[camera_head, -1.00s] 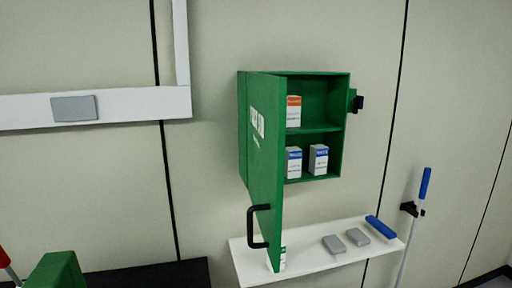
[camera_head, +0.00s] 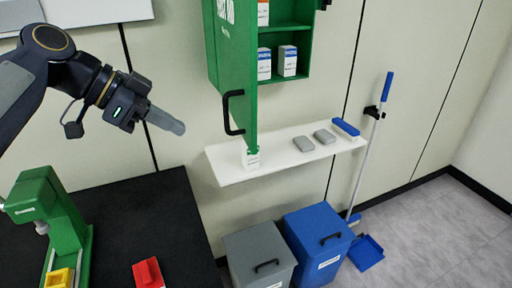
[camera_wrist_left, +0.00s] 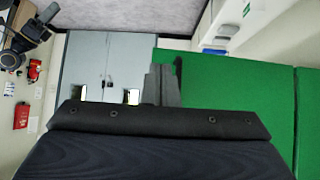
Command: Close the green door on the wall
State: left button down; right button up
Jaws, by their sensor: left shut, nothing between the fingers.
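The green door (camera_head: 233,60) of the green wall cabinet (camera_head: 297,14) stands open, swung out from the wall. A black handle (camera_head: 228,112) is on its lower left part. The cabinet's top is out of the head view. My left gripper (camera_head: 178,127) is shut and empty, left of the door and apart from the handle in that view. In the left wrist view, the shut fingers (camera_wrist_left: 160,84) show in front of a large green panel (camera_wrist_left: 225,90), which appears to be the door. My right gripper is not in view.
Grey (camera_head: 249,246) and blue (camera_head: 302,227) bins stand below. A black table (camera_head: 135,215) with a green device (camera_head: 60,215) is at lower left.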

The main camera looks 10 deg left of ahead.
pick_arm(q)
jog(key=w+d+r+p+x, duration=0.1)
jog(key=r+p+x, duration=0.1)
jog(key=x, duration=1.1)
jog(key=shift+d+r, duration=0.15)
jog(key=shift+d, duration=0.15)
jog(key=shift+w, duration=0.1)
